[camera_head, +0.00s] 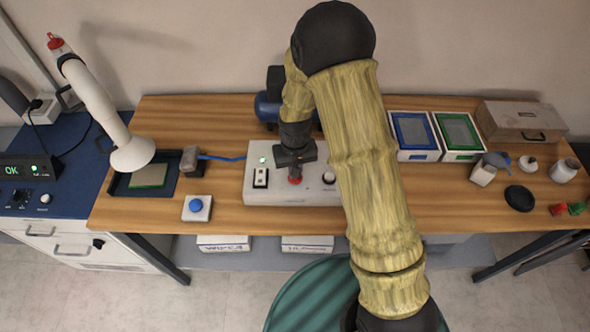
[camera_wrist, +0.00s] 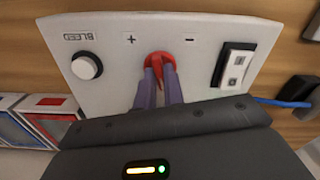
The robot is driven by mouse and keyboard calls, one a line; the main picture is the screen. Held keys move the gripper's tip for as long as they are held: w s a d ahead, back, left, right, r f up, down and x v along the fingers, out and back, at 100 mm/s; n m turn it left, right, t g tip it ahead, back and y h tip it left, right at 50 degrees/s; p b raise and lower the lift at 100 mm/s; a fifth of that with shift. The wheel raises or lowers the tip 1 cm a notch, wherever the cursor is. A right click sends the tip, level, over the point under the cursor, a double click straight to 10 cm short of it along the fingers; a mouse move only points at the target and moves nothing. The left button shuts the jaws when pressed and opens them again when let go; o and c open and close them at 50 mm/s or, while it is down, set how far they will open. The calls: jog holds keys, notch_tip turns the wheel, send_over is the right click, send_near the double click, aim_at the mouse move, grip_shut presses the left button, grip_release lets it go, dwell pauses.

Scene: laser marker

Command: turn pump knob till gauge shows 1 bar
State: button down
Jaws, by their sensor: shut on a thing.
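The red pump knob (camera_wrist: 158,58) sits on the white control box (camera_head: 265,190) between a plus and a minus mark. My gripper (camera_wrist: 160,76) is shut on the knob, its two fingers close together on it. In the head view my gripper (camera_head: 295,172) reaches down from above and covers most of the red knob (camera_head: 295,181). A round white BLEED button (camera_wrist: 87,66) and a black-framed rocker switch (camera_wrist: 234,68) flank the knob. A green light (camera_head: 262,160) glows on the box. I see no gauge face in either view.
A blue machine (camera_head: 266,108) stands behind the box, partly hidden by my arm. A blue-topped button box (camera_head: 197,208) and a black tray (camera_head: 165,183) lie to the left.

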jog(key=shift+w, duration=0.1)
dwell(0.3)
jog(key=c, duration=1.5)
grip_release()
notch_tip(320, 180, up, 18)
jog(key=b, duration=0.2)
jog(key=shift+f, duration=0.25)
jog(key=s+d+f+m+t, duration=0.2)
jog(key=s+d+f, duration=0.1)
jog(key=s+d, duration=1)
jog(key=shift+d+f+t, duration=0.2)
jog(key=shift+d+t, duration=0.1)
jog(key=shift+d, duration=0.05)
